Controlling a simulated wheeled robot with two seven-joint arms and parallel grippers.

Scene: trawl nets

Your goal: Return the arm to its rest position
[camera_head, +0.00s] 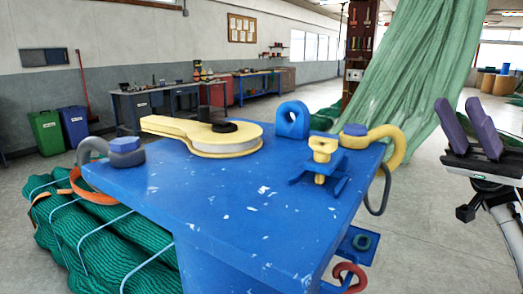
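My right gripper (460,104) is at the right edge of the head view, with two purple fingers pointing up. A gap shows between the fingers, so it is open, and nothing is held in it. It hangs in the air right of the blue bench (245,205), clear of it. My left gripper and arm are not in view.
Green netting (105,240) lies at left; a net (428,65) hangs behind. Floor at right is clear.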

